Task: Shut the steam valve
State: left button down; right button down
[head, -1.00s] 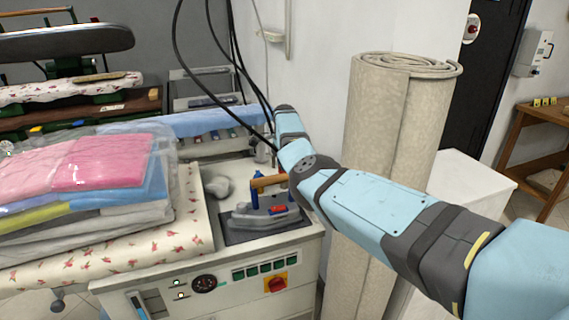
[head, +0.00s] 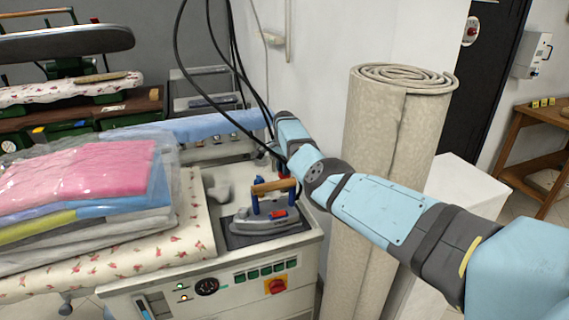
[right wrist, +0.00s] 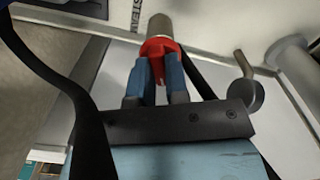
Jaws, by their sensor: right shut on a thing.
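In the right wrist view a red valve handle (right wrist: 160,46) sits on a tan-grey cylindrical end (right wrist: 160,25), close to a pale panel with partly visible lettering. My right gripper (right wrist: 156,70) has its two blue fingers on either side of the red handle and is shut on it. The handle's full shape and turn angle are partly hidden by the fingers. In the head view my right arm reaches to the far side of the ironing station, and the valve cannot be made out there. My left gripper is not in view.
An iron (head: 266,215) with a wooden handle stands on the station's corner, close to my right arm. Bagged folded clothes (head: 85,185) lie to its left. A rolled carpet (head: 385,130) stands upright beside my arm. Black cables (head: 215,95) hang by my wrist.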

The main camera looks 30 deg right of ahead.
jog(key=shift+n+p, duration=0.35)
jog(key=shift+n, duration=1.55)
jog(key=n+p, duration=0.1)
jog(key=n, duration=0.3)
jog(key=shift+n, duration=0.3)
jog(key=shift+n+p, duration=0.3)
jog(key=shift+n, duration=1.8)
jog(key=c, duration=1.1)
grip_release()
